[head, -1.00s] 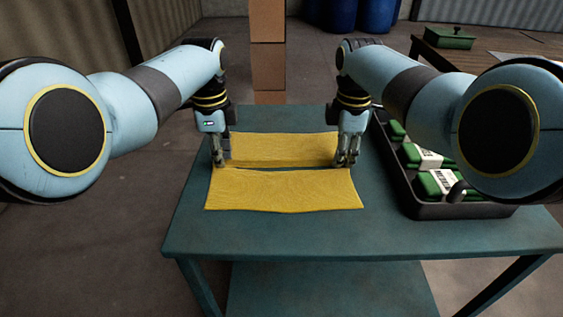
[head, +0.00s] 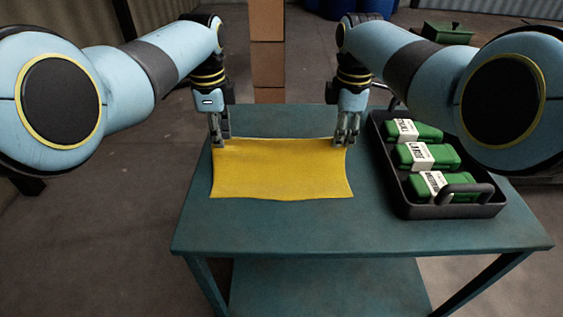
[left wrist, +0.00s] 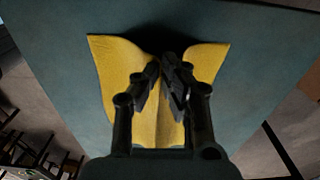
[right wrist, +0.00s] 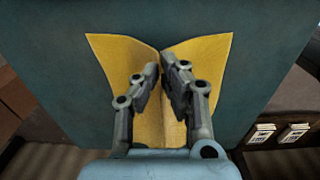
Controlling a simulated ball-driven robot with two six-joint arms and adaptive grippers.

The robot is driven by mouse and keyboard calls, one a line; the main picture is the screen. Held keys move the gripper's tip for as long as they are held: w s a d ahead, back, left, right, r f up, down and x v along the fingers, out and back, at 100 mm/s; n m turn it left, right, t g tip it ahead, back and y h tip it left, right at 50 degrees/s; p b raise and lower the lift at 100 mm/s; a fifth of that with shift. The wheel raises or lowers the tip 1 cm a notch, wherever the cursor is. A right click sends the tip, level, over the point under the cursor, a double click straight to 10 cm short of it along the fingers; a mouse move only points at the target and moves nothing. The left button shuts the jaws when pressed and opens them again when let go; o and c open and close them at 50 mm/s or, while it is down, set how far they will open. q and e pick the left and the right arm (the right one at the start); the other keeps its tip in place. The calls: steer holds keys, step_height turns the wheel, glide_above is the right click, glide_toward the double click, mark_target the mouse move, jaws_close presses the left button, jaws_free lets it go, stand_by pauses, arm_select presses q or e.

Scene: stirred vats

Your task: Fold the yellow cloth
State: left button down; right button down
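The yellow cloth (head: 281,170) is over the teal table, pinched at both ends of its upper edge in the head view. In the left wrist view the cloth (left wrist: 118,75) drops away on both sides of the pinched ridge, and likewise in the right wrist view (right wrist: 205,65). My left gripper (head: 220,140) is shut on the left end of this ridge; my right gripper (head: 346,141) is shut on the right end. The near half hides the far half in the head view. I cannot tell whether the lower edges touch the table.
A black tray (head: 398,192) with several green labelled packs (head: 441,156) stands right of the cloth, close to my right gripper. The teal table (head: 300,232) is bare in front and at left. Stacked brown boxes (head: 267,62) stand behind it.

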step_height(320, 180, up, 13)
steer(key=p, duration=1.2)
steer(key=shift+s+f, duration=0.15)
steer(key=shift+s, duration=0.1)
steer(key=shift+f, duration=0.1)
